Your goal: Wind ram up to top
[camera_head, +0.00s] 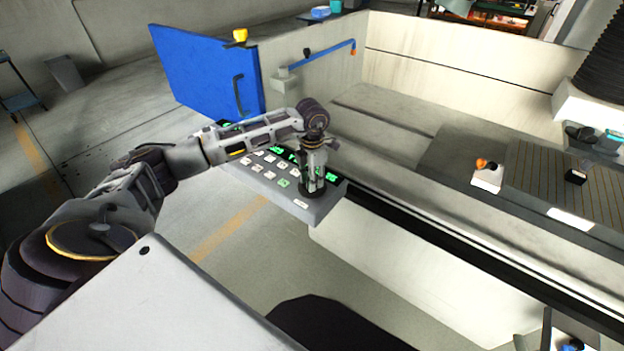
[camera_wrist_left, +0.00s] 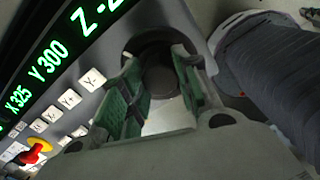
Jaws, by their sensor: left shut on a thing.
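A grey control panel (camera_head: 318,208) with pale keys and green readouts stands at the machine's front edge. In the left wrist view its display (camera_wrist_left: 50,58) reads X 325, Y 300 and a cut-off Z value starting with -2. My left gripper (camera_head: 313,188) points down at the panel's right part and is shut on a dark round knob (camera_wrist_left: 158,70). Its green-padded fingers are on both sides of the knob, which they partly hide. The ram seems to be the black bellows column (camera_head: 604,62) at the upper right, cut by the picture's edge. My right gripper is not seen.
A red and yellow stop button (camera_wrist_left: 36,152) sits on the panel. The tank's work table (camera_head: 545,185) lies right.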

